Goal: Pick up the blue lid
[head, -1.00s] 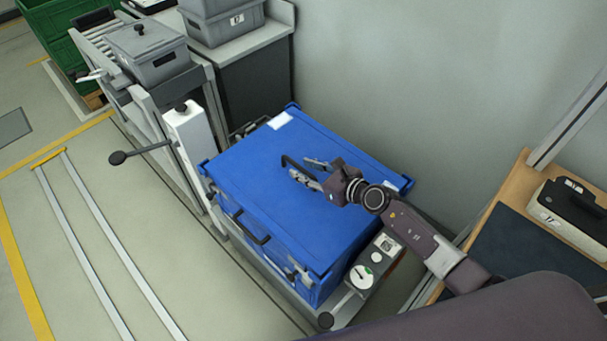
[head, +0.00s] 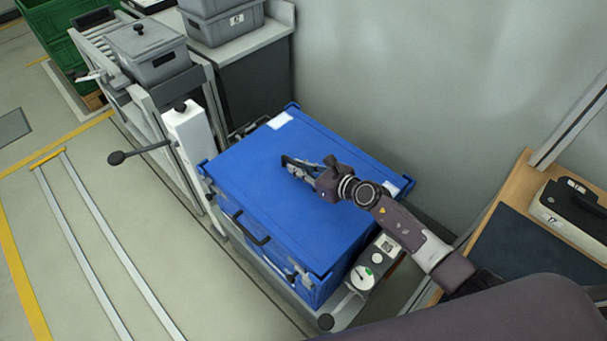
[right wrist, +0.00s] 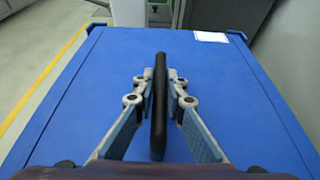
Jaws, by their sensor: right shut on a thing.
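The blue lid (head: 255,165) lies flat on top of a blue crate (head: 318,290) on the scale stand. It fills most of the right wrist view (right wrist: 80,105), with a white label (right wrist: 210,37) near its far edge. My right gripper (head: 288,163) is low over the middle of the lid, shut on the black handle (right wrist: 159,105) that stands up from it. The fingers sit on both sides of the handle and partly hide it in the head view. My left gripper is not in view.
A dial gauge (head: 362,277) stands at the crate's front right. A white post with a black-knobbed lever (head: 116,157) stands to the left. Grey lidded bins (head: 148,58) are behind. A wooden bench (head: 520,170) is at the right.

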